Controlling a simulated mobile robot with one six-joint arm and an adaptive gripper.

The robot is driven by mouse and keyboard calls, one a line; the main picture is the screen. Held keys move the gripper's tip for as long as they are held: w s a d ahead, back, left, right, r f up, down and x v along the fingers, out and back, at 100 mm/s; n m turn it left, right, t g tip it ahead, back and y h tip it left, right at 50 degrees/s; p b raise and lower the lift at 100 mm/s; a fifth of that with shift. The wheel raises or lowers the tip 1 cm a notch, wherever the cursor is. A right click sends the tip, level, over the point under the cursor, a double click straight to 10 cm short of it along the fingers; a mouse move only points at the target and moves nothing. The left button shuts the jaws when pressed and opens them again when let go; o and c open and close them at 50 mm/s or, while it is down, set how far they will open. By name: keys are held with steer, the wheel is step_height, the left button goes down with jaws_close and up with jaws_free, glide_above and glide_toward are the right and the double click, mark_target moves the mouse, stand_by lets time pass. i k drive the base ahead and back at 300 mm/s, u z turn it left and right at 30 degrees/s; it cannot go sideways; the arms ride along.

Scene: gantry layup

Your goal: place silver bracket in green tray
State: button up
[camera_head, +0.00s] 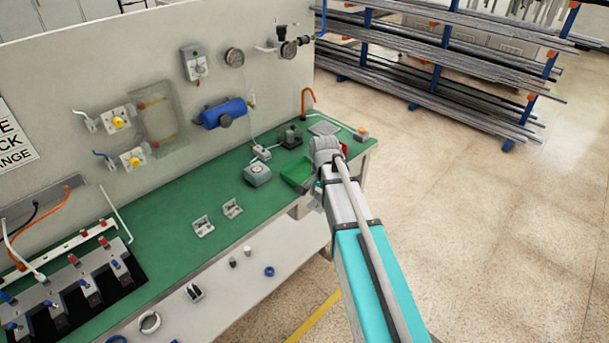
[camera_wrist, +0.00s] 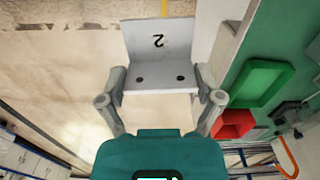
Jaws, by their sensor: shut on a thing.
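In the wrist view the bracket sits between the two fingers, over pale floor and beside the bench edge. The green tray (camera_wrist: 266,76) is to the right of the bracket, apart from it, on the green bench top. In the head view the green tray (camera_head: 296,172) is at the far end of the bench, just left of my arm. My gripper and the held bracket are mostly hidden behind my arm there.
A red tray (camera_wrist: 233,124) is beside the green tray. Two silver brackets (camera_head: 203,226) (camera_head: 232,208) lie on the bench, with a grey-green box (camera_head: 257,174) farther along. A pipe rack (camera_head: 440,60) stands behind. Open floor lies right of the bench.

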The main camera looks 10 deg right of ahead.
mark_target(302, 174)
steer(key=u, duration=0.1)
steer(key=i, duration=1)
steer(key=z, duration=0.1)
